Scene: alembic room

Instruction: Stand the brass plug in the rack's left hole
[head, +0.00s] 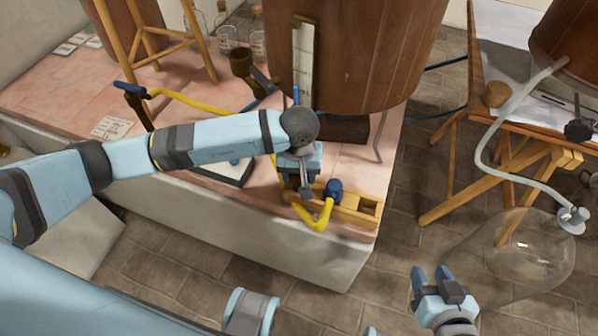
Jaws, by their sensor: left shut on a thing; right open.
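The wooden rack (351,213) lies along the front edge of the pink tiled bench, with an open recess at its right end. My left gripper (305,193) points down over the rack's left part. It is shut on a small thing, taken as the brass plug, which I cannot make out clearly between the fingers. The rack's left hole is hidden by the gripper and hose. Whether the plug touches the rack, I cannot tell. My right gripper (431,275) is open and empty, low at the right, away from the bench.
A blue fitting (334,188) with a yellow hose (320,219) is at the rack, right beside my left gripper. A clear glass vessel (525,250) is near my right gripper. Wooden trestles (500,185) stand at the right.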

